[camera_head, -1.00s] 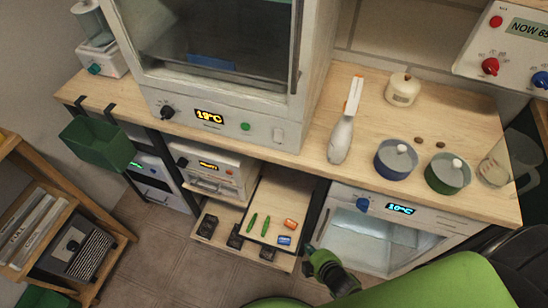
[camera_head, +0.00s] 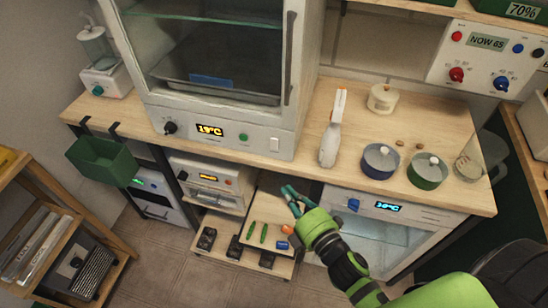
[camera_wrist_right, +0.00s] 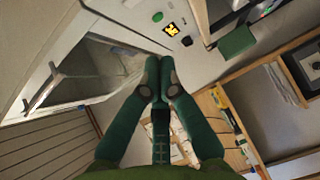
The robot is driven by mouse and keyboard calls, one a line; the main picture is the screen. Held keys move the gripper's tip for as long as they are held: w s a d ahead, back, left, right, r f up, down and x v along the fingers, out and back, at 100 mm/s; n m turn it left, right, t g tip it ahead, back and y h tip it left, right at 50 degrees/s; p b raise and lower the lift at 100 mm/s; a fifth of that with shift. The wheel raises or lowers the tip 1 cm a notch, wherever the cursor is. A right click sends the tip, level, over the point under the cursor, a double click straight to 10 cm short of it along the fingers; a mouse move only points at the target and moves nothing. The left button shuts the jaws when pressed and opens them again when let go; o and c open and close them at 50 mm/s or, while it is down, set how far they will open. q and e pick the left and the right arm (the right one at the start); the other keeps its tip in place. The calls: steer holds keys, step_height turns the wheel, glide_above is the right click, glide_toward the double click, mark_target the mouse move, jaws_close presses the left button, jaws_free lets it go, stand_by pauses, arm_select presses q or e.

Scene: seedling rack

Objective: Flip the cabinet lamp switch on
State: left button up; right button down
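The white cabinet (camera_head: 225,130) stands on the wooden bench. Its front panel has a dark knob (camera_head: 170,127), a lit yellow display (camera_head: 210,130), a small green button (camera_head: 243,137) and a pale rocker switch (camera_head: 274,144) at the right end. My left gripper is not in view.
A white handheld tool (camera_head: 331,138), a blue-sided pot (camera_head: 380,162) and a green-sided pot (camera_head: 427,172) stand on the bench to the right. A green bin (camera_head: 103,162) hangs at the left. A low shelf with small items (camera_head: 264,233) lies beneath.

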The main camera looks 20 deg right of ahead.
steer(key=shift+w, duration=0.1)
steer(key=p, duration=0.3)
glide_toward(274, 144)
steer(key=w+a+f, duration=0.2)
steer(key=w+a, duration=0.2)
steer(key=a, duration=0.1)
steer(key=shift+w+d+f, duration=0.15)
steer(key=shift+w+d, duration=0.35)
steer(key=shift+w, duration=0.1)
steer(key=shift+w+d+f, duration=0.15)
steer(key=shift+w+d, duration=0.35)
steer(key=shift+w, duration=0.1)
